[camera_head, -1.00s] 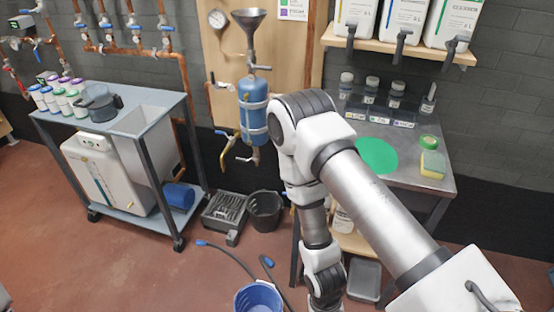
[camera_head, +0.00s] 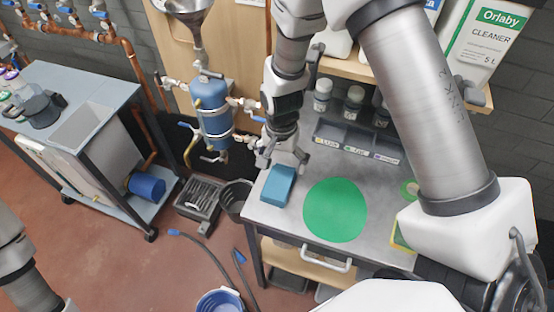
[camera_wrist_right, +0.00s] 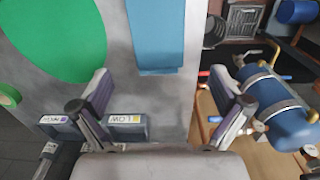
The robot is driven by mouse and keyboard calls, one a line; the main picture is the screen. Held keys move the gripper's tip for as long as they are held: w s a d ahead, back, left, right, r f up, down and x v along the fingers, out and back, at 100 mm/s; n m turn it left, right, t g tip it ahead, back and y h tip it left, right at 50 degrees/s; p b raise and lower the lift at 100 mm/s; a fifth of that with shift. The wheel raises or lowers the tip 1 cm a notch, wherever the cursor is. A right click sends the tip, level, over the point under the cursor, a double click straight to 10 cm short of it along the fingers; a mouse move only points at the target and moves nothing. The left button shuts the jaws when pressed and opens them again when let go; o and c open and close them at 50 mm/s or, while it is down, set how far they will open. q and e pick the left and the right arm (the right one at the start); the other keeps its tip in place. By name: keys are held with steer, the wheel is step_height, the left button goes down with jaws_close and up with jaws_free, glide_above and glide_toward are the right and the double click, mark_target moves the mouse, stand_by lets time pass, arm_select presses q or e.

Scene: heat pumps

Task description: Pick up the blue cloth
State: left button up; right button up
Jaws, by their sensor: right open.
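The blue cloth (camera_head: 278,187) lies as a folded-looking block near the left edge of the grey metal worktable (camera_head: 283,226). It also shows at the top of the right wrist view (camera_wrist_right: 157,35). My right gripper (camera_head: 284,163) is just behind the cloth in the head view, its fingers pointing down at it. In the right wrist view the gripper (camera_wrist_right: 163,84) has its fingers wide apart with nothing between the tips, and the cloth lies beyond them. My left gripper is out of the frame; only part of an arm shows at lower left.
A green round mat (camera_head: 335,210) lies right of the cloth. A labelled bin rack (camera_head: 357,145) and small jars stand behind. A blue tank (camera_head: 212,110) with pipes hangs by the table's left side. A black bucket (camera_head: 234,197) stands on the floor below.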

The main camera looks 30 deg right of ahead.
mark_target(279, 182)
steer(key=shift+s+f, duration=0.1)
steer(key=shift+f, duration=0.3)
steer(key=shift+s+a+f+p, duration=0.35)
steer(key=shift+s+f, duration=0.2)
steer(key=shift+f, duration=0.1)
steer(key=shift+s+a+f+p, duration=0.3)
steer(key=shift+s+f, duration=0.25)
steer(key=shift+f, duration=0.05)
steer(key=f, duration=0.1)
steer(key=w+f, duration=0.1)
steer(key=f, duration=0.1)
steer(key=shift+d+f, duration=0.1)
steer(key=shift+f, duration=0.05)
steer(key=shift+w+f, duration=0.15)
steer(key=shift+f, duration=0.1)
steer(key=shift+s+r, duration=0.15)
steer(key=shift+s, duration=0.05)
steer(key=shift+c, duration=0.7)
steer(key=shift+s+r, duration=0.1)
steer(key=shift+s, duration=0.05)
steer(key=c, duration=0.5)
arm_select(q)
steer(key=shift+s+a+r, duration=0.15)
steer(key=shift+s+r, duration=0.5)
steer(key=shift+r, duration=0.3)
arm_select(e)
steer(key=c, duration=0.6)
